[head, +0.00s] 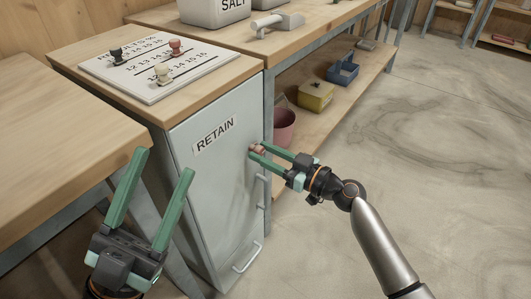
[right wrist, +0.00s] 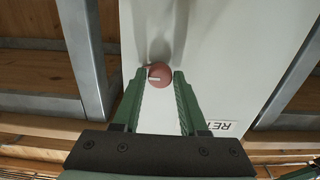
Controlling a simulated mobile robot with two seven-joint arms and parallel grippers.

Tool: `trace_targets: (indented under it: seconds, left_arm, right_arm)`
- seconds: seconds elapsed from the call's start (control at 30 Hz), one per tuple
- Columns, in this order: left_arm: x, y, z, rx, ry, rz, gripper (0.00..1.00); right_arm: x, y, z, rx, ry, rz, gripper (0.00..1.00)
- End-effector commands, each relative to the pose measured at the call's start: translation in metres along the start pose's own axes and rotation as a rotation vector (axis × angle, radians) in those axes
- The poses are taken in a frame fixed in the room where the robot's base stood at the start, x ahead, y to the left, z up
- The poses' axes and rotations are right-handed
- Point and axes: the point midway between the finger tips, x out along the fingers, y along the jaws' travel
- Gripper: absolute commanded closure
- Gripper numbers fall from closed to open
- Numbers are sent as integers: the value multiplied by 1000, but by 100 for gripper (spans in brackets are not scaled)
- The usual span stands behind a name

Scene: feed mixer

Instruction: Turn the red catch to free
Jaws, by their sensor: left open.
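The red catch (head: 258,149) is a small round knob on the face of the pale grey cabinet door (head: 215,205), near its right edge. In the right wrist view the red catch (right wrist: 159,75) is a round red disc with a small pale mark. My right gripper (head: 254,152) has its green fingertips on either side of the catch, seemingly touching it. The fingertips hide part of its sides. A label reading RETAIN (head: 214,135) is on the door. My left gripper (head: 164,162) is open and empty, in front of the gap between table and cabinet.
A white numbered board (head: 158,62) with several knobs lies on the cabinet top. A wooden table (head: 60,150) stands at left. A shelf at right holds a pink bucket (head: 283,128) and a yellow box (head: 315,97). The floor at right is clear.

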Motion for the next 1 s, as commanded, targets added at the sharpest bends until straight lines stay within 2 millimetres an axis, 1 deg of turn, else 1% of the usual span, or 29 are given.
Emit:
trace_targets:
  seconds: [0.03,0.3,0.37,0.77,1.0]
  left_arm:
    - [0,0,0,0,0,0,42]
    - [0,0,0,0,0,0,42]
    - [0,0,0,-1,0,0,42]
    - [-1,0,1,-1,0,0,42]
    - [-4,2,4,3,-2,2,42]
  right_arm:
    - [0,0,0,0,0,0,65]
    - [0,0,0,0,0,0,95]
    - [0,0,0,0,0,0,100]
    - [0,0,1,18,-1,0,100]
    - [0,0,1,125,0,0,100]
